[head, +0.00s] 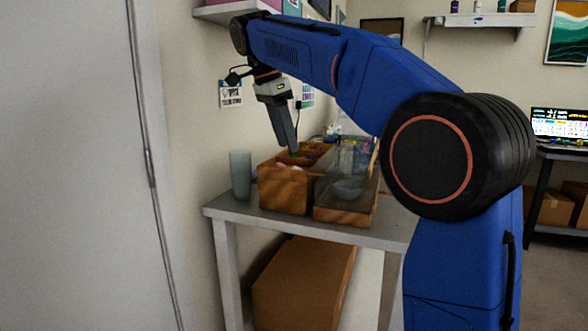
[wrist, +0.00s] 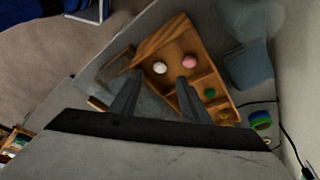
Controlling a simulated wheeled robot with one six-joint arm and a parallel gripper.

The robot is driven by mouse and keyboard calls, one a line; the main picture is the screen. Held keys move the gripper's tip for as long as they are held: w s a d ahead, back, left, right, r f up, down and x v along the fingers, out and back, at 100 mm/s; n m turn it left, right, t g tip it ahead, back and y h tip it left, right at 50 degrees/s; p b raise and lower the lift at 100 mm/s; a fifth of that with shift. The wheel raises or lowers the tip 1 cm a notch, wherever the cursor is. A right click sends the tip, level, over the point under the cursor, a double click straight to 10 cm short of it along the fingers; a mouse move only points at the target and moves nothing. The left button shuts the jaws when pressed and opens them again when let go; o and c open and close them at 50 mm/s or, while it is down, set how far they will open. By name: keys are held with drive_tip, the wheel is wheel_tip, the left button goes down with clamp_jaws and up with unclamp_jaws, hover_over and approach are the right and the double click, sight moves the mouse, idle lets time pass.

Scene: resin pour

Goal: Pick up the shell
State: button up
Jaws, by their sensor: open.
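A wooden compartment box (head: 285,190) stands on the grey table; it also shows in the wrist view (wrist: 153,43). In the wrist view, a small rounded white item (wrist: 160,67) and a pink item (wrist: 190,61) lie in its large compartment. Either could be the shell; they are too small to tell. The pink one shows faintly in the head view (head: 281,166). My gripper (head: 293,151) points down over the box. In the wrist view its fingers (wrist: 160,76) are apart and empty, with the white item appearing between the tips.
Smaller compartments hold a green item (wrist: 210,92) and others. A clear-covered case (head: 345,200) stands right beside the box. A grey-blue cylinder (head: 240,174) stands on its left, close to the wall. The grey table's (head: 225,208) front left corner is bare.

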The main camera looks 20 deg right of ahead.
sight(294, 168)
drive_tip(key=shift+x, duration=3.4)
drive_tip(key=shift+d+r, duration=0.1)
drive_tip(key=shift+d, duration=0.05)
clamp_jaws()
